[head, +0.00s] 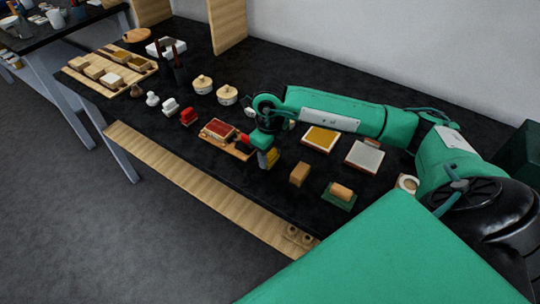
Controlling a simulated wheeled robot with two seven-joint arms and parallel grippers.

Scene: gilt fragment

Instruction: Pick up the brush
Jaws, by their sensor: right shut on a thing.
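My right gripper (264,154) reaches in from the right and points down low over the middle of the black table. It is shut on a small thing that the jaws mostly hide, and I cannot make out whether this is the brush. I cannot clearly pick out a brush elsewhere. My left gripper is not in view.
A small wooden tray with a red box (219,128) lies just left of the gripper. A yellow-topped box (321,138), a grey-topped box (364,156), a brown block (299,174) and a green-based block (341,191) stand right. Two lidded pots (203,84) (227,95) stand behind.

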